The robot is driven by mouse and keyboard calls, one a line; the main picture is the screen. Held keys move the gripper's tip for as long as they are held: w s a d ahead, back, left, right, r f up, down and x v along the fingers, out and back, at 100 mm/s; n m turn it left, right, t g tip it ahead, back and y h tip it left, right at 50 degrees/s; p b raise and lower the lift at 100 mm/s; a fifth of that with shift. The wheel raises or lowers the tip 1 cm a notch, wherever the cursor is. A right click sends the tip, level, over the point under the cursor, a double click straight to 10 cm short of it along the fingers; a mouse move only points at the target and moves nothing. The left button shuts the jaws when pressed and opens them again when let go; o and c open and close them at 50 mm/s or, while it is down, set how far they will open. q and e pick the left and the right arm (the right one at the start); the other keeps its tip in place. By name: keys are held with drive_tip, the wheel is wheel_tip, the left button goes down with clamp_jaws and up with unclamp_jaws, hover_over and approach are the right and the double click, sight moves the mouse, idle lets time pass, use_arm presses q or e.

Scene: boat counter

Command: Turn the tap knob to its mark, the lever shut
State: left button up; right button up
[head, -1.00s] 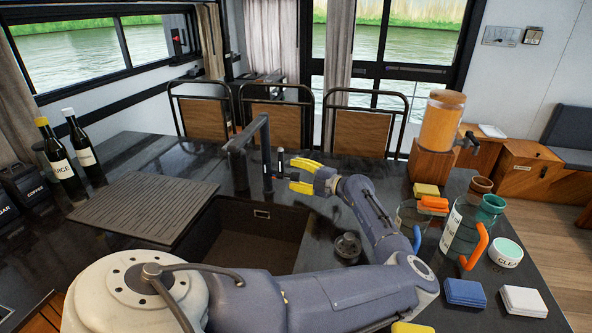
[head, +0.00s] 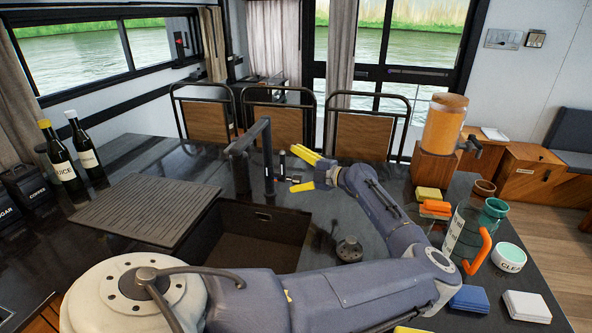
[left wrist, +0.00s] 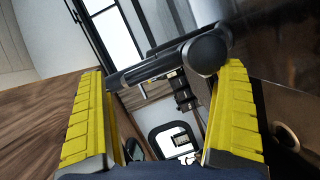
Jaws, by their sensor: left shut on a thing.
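The black tap (head: 239,170) stands behind the sink, its spout bent forward and down. Beside the spout is a small dark lever (head: 282,164) with a short stub pointing right. My left gripper (head: 302,172) has yellow fingers at this lever, one above and one below the stub. It is shut on the lever, its fingers held well apart. In the left wrist view a dark round knob end (left wrist: 205,53) and bar lie between the fingers, close to the right one. The mark cannot be made out.
A dark sink (head: 262,240) lies in front of the tap, with a ribbed drainboard (head: 150,208) to its left. A round dark plug (head: 349,249) sits right of the sink. A glass jug (head: 462,228), sponges (head: 428,195) and an orange dispenser (head: 443,125) stand at the right.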

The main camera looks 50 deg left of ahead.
use_arm(q)
drive_tip(key=shift+a+r, duration=0.2)
drive_tip(key=shift+r, duration=0.35)
drive_tip(key=shift+w+v, duration=0.15)
drive_tip(key=shift+v, duration=0.65)
drive_tip(key=shift+w+v, duration=0.15)
drive_tip(key=shift+v, duration=0.65)
drive_tip(key=shift+c, duration=1.1)
drive_tip(key=shift+w+d+r, duration=0.2)
drive_tip(key=shift+w+r, duration=0.05)
drive_tip(key=shift+w, duration=0.05)
drive_tip(key=shift+c, duration=1.3)
drive_tip(key=w+d+r, duration=0.2)
drive_tip(key=w+d, duration=0.1)
drive_tip(key=d, duration=0.3)
drive_tip(key=w+d+r, duration=0.3)
drive_tip(key=w+d, duration=0.1)
drive_tip(key=d, duration=0.3)
drive_tip(key=shift+r, duration=0.25)
drive_tip(key=shift+o, duration=0.3)
